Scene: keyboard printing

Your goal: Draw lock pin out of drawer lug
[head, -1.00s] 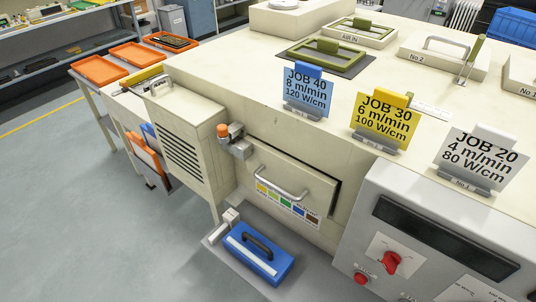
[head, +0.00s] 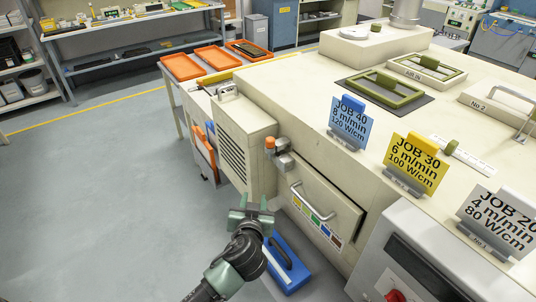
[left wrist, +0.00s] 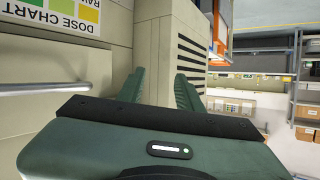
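The lock pin, with an orange cap (head: 269,144), stands upright in the grey metal drawer lug (head: 284,160) at the left of the drawer front (head: 325,205). The drawer looks closed and has a silver bar handle (head: 312,203). My left gripper (head: 251,203) is in front of the machine, below and left of the pin and apart from it. In the left wrist view its two green fingers (left wrist: 160,88) are spread with nothing between them. The pin does not show clearly there. My right gripper is not in view.
A vented cabinet (head: 240,120) juts out left of the lug. A blue case with a black handle (head: 290,268) is on the floor mat below the drawer. Job cards stand on the machine top, including a blue one (head: 350,125). The floor (head: 110,200) at left is clear.

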